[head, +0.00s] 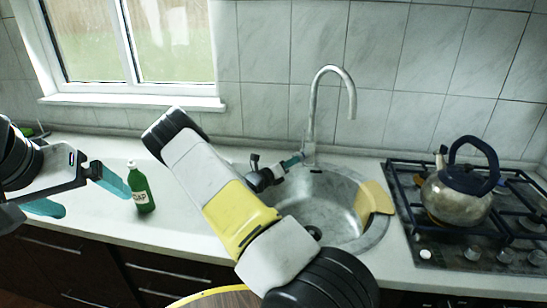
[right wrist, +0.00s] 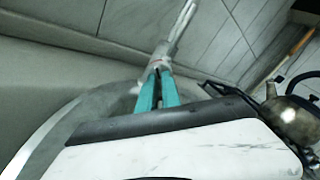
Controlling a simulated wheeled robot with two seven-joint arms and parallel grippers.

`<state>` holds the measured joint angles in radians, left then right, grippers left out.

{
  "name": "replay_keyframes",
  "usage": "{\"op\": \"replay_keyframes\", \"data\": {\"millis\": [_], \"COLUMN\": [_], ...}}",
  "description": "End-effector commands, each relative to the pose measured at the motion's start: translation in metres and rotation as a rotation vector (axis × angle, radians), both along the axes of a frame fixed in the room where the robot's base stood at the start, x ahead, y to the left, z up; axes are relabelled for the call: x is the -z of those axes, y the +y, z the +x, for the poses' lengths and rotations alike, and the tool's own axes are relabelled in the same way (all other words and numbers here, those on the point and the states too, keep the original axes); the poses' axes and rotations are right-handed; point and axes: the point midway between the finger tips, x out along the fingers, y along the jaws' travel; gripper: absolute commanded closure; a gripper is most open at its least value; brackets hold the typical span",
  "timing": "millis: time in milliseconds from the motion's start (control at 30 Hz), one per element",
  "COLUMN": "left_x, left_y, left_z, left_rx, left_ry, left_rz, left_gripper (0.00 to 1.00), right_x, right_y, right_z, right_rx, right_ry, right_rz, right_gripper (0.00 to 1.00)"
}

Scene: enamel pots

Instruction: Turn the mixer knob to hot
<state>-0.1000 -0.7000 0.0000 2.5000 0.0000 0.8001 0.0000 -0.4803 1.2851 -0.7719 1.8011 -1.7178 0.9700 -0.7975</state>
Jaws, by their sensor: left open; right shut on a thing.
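The mixer tap (head: 312,115) is a tall grey gooseneck spout behind the round sink (head: 345,240). Its knob is at the tap's base and is mostly hidden by my right gripper's fingers. My right gripper (head: 298,159) is at the tap's base, with its teal fingers shut on the knob. In the right wrist view the fingers (right wrist: 156,90) close together just below the tap body (right wrist: 165,58). The knob's hot or cold position cannot be read. My left gripper (head: 88,193) is open and empty at the far left, away from the tap.
A green soap bottle (head: 141,188) stands on the counter between my left gripper and right arm. A yellow piece (head: 376,197) lies at the sink's right rim. A kettle (head: 458,195) sits on the gas stove (head: 480,240) at right. Some counter near the window is clear.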

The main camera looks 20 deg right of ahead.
Motion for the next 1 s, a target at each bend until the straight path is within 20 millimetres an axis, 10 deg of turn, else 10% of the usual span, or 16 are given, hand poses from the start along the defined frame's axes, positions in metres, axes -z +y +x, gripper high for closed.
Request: {"op": "replay_keyframes", "data": {"millis": [233, 367, 733, 1000], "left_x": [0.000, 0.000, 0.000, 0.000], "left_y": [0.000, 0.000, 0.000, 0.000], "left_z": [0.000, 0.000, 0.000, 0.000], "left_rx": [0.000, 0.000, 0.000, 0.000], "left_ry": [0.000, 0.000, 0.000, 0.000], "left_rz": [0.000, 0.000, 0.000, 0.000], "left_gripper": [0.03, 0.03, 0.03, 0.03], "right_x": [0.001, 0.001, 0.000, 0.000], "right_y": [0.001, 0.001, 0.004, 0.043], "right_z": [0.001, 0.000, -0.001, -0.017], "right_rx": [-0.003, -0.002, -0.002, -0.004], "right_ry": [0.002, 0.002, 0.000, 0.000], "right_rz": [0.000, 0.000, 0.001, 0.001], "right_gripper": [1.00, 0.70, 0.70, 0.70]}}
